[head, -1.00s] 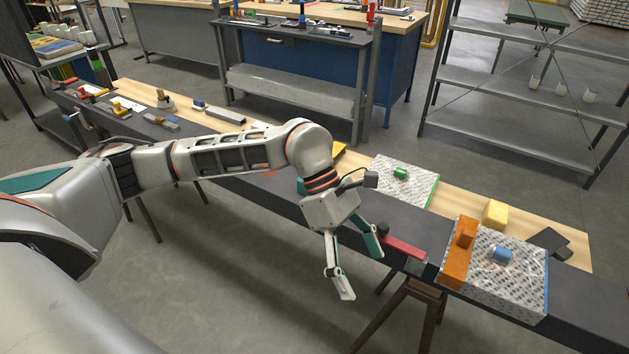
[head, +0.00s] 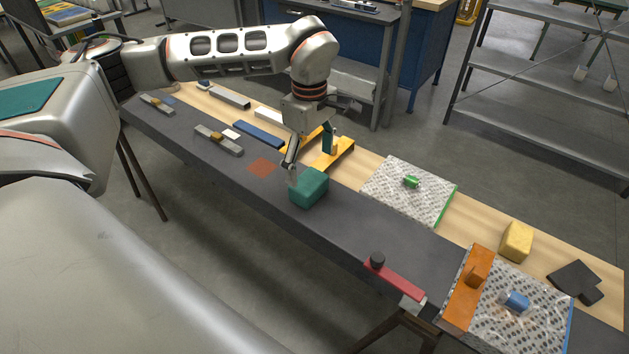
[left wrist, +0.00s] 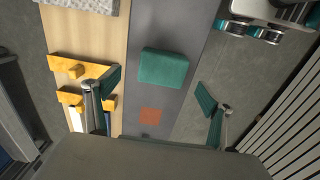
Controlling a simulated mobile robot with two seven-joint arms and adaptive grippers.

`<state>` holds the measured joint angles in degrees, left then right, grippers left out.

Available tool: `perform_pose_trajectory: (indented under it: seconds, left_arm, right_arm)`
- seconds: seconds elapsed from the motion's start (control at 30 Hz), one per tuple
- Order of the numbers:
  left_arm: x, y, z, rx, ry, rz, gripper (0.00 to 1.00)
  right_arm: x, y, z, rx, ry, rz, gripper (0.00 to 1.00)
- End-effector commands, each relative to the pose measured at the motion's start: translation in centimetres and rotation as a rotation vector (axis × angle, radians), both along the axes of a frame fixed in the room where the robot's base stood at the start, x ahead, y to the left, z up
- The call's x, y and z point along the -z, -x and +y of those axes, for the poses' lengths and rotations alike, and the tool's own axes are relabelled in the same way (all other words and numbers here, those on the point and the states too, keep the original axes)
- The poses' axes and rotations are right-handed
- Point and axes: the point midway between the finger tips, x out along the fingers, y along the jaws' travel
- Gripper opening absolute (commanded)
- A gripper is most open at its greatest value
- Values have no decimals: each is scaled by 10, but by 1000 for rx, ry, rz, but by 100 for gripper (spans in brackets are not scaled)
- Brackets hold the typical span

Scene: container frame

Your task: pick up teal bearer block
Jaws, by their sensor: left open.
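The teal bearer block (head: 309,187) lies on the dark strip of the bench, beside the orange-red square. It also shows in the left wrist view (left wrist: 163,68), ahead of the fingers and between their lines. My left gripper (head: 309,160) is open and empty, above and just behind the block in the head view. Its two fingers stand wide apart in the left wrist view (left wrist: 157,105), and neither visibly touches the block. In the left wrist view, a metal part with teal pads (left wrist: 262,28) shows at the upper right; I cannot tell its jaw state.
Yellow brackets (head: 332,153) stand close behind the block. A foil-patterned panel with a green part (head: 432,203) lies to the right. A red bar with a black knob (head: 398,281) lies nearer the front right. The dark strip between block and red bar is clear.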

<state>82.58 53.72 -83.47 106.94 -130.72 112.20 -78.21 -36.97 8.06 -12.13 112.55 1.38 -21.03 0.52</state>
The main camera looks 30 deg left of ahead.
Motion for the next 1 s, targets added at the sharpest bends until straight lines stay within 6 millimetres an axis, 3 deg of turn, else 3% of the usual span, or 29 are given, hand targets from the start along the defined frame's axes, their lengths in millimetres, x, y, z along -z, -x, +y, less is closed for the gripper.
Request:
perform_pose_trajectory:
  seconds: [0.2, 0.5, 0.8, 0.93, 1.0]
  left_arm:
    - [22, 1, 0, 0, 2, 2, 82]
    - [61, 2, 1, 2, 2, 1, 82]
    - [65, 1, 2, 1, 1, -1, 82]
    - [65, 1, 2, 1, 2, -1, 48]
    - [65, 1, 2, 1, 2, -1, 47]
  right_arm:
    - [6, 9, 0, 0, 1, 21, 26]
    - [-4, 3, 1, 0, 0, 8, 26]
    - [-7, 1, 1, 0, -2, 1, 26]
    - [-7, 1, 1, 0, -2, 2, 26]
    - [-6, 1, 1, 0, -2, 2, 26]
